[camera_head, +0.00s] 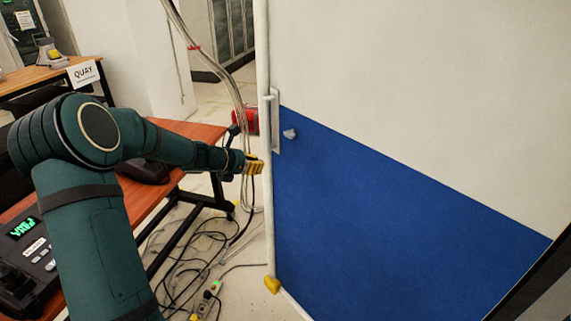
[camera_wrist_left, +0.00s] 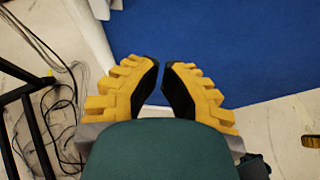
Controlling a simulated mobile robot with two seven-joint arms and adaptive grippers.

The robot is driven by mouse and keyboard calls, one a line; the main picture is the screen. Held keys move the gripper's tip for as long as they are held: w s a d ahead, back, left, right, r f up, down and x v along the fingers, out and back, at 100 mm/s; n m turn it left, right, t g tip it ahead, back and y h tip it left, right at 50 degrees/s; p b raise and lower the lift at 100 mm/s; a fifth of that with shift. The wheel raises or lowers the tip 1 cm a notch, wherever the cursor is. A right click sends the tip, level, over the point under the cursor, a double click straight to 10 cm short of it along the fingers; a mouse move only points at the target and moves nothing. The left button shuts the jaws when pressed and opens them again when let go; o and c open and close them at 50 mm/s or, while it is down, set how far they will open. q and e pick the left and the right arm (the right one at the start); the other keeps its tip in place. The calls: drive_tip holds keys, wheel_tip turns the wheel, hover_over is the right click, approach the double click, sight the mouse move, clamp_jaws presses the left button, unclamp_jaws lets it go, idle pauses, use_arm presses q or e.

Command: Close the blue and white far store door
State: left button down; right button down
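The door (camera_head: 400,200) fills the right half of the head view, white above a slanting line and blue below. Its free edge (camera_head: 265,60) stands clear on the left, with the room visible past it. A metal plate (camera_head: 275,120) and small grey knob (camera_head: 290,134) sit near that edge. My left gripper (camera_head: 254,165) is just left of the edge, below the plate; contact cannot be told. In the left wrist view its yellow fingers (camera_wrist_left: 160,68) are slightly apart and empty, with the blue door face (camera_wrist_left: 230,45) beyond.
A wooden table (camera_head: 195,134) with a desk phone (camera_head: 28,262) stands under my left arm. Cables (camera_head: 190,265) and a power strip lie on the floor beside the door. A yellow piece (camera_head: 272,285) sits at the door's bottom corner. A QUAY sign (camera_head: 83,73) hangs behind.

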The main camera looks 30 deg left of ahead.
use_arm(q)
approach(293, 162)
wheel_tip(293, 162, down, 4)
drive_tip(key=w+d, duration=0.1)
drive_tip(key=w, duration=0.1)
drive_tip(key=shift+w+d+r, duration=0.1)
drive_tip(key=shift+w+d, duration=0.1)
drive_tip(key=shift+w, duration=0.4)
drive_tip(key=shift+w+d, duration=0.15)
drive_tip(key=shift+w, duration=0.5)
drive_tip(key=shift+w+d, duration=0.2)
drive_tip(key=shift+w, duration=0.5)
